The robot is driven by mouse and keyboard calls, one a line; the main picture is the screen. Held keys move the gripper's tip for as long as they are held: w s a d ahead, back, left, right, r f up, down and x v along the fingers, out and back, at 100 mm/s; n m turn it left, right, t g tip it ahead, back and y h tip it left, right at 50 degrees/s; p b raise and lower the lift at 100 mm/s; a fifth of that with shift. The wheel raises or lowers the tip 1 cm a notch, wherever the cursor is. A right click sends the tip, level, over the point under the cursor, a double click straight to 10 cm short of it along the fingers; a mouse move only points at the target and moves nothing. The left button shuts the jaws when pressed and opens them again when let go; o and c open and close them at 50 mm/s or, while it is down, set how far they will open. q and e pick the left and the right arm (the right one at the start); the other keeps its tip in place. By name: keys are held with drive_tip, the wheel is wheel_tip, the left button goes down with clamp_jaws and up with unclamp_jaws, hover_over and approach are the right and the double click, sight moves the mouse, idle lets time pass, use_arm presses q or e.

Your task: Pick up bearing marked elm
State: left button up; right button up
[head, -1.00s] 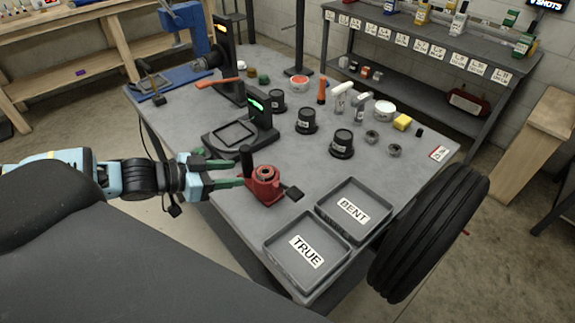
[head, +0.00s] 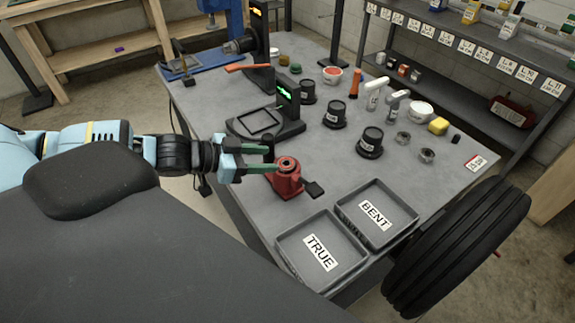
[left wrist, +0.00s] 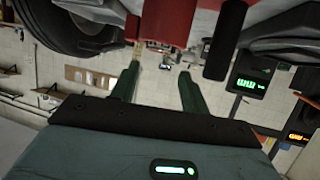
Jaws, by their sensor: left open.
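Two small grey metal rings, which look like bearings, lie on the table at the right: one (head: 403,138) and another (head: 428,154). Three black cup-like pieces with white labels stand nearby: one (head: 370,142), another (head: 335,115), and a third (head: 307,92). I cannot read "elm" on any of them. My left gripper (head: 273,159) is open and empty, its green fingers pointing right, close beside a red device (head: 287,178) with a black post. I cannot tell if they touch. The open fingers also show in the left wrist view (left wrist: 160,75). My right gripper is not in view.
Grey trays marked TRUE (head: 290,238) and BENT (head: 393,193) sit at the table's front. A device with a green display (head: 288,95) stands behind the left gripper. A black tyre (head: 460,245) is at the right edge. A labelled shelf (head: 470,48) is behind.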

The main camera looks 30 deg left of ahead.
sight(282, 165)
use_arm(q)
drive_tip(key=shift+w+d+f+b, duration=0.4)
drive_tip(key=shift+w+f+b, duration=0.1)
drive_tip(key=shift+f, duration=0.15)
drive_tip(key=shift+w+d+f+b, duration=0.4)
drive_tip(key=shift+f+b, duration=0.05)
drive_tip(key=shift+f, duration=0.15)
drive_tip(key=shift+w+d+f, duration=0.15)
drive_tip(key=shift+w+d, duration=0.15)
drive_tip(key=shift+w, duration=0.15)
drive_tip(key=shift+w+d+f+b, duration=0.2)
drive_tip(key=shift+w+d+b, duration=0.05)
drive_tip(key=shift+b, duration=0.1)
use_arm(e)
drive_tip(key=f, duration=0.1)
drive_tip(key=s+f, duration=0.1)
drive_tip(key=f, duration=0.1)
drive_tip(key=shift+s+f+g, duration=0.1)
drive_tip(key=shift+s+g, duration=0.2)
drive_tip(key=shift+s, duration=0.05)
